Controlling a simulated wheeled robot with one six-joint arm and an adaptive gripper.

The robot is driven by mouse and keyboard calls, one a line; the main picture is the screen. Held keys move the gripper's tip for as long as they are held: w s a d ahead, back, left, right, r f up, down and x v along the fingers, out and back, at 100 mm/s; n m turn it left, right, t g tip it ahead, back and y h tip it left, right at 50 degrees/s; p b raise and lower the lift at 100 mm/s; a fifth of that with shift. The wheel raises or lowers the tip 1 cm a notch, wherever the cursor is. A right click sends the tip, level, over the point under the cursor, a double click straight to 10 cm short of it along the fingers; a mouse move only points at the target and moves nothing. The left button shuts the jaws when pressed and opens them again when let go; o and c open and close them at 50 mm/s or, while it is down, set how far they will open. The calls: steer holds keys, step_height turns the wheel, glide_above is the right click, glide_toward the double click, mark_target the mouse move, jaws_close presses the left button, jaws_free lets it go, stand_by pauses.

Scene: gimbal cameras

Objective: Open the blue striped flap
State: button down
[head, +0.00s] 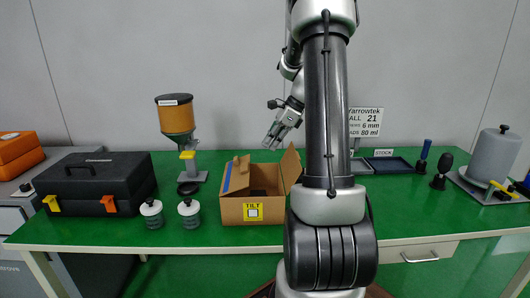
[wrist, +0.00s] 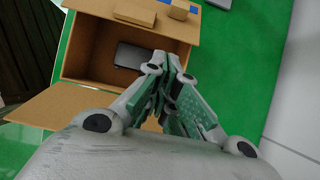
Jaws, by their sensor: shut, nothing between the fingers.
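An open cardboard box (head: 233,212) with a yellow TILT label stands on the green table. Its left flap (head: 238,181) stands raised, with a blue stripe along its left edge and a small tan block at its top. In the wrist view that flap (wrist: 100,7) lies at the top, and only a bit of blue shows there. The right flap (head: 291,167) tilts up and outward; it also shows at lower left in the wrist view (wrist: 55,108). My gripper (head: 270,143) is shut and empty above the box, apart from both flaps.
A dark object (wrist: 130,56) lies inside the box. Two small jars (head: 189,213) and a hopper on a stand (head: 176,120) are left of the box, with a black toolbox (head: 95,180) beyond. A dark tray (head: 388,165) lies to the right. Green tabletop is clear around the box's front.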

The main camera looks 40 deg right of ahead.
steer(key=x, duration=0.9)
steer(key=shift+r, duration=0.1)
step_height(320, 180, up, 6)
steer(key=g+h, duration=0.4)
steer(key=h, duration=0.2)
glide_above(234, 160)
steer(key=s+d, duration=0.2)
steer(key=d, duration=0.2)
steer(key=shift+s+a+r, duration=0.1)
steer(key=shift+s+a, duration=0.1)
steer(key=shift+a, duration=0.05)
steer(key=w+a+r+g+h, duration=0.2)
steer(key=a, duration=0.1)
steer(key=shift+w+a+r+h, duration=0.15)
steer(key=shift+w+a+h, duration=0.1)
steer(key=shift+h, duration=0.15)
steer(key=shift+w+a+r, duration=0.15)
steer(key=shift+w+a, duration=0.4)
steer(key=shift+a, duration=0.25)
steer(key=shift+w+a+r, duration=0.15)
steer(key=shift+w+a, duration=0.35)
steer(key=shift+a, duration=0.25)
steer(key=shift+r, duration=0.15)
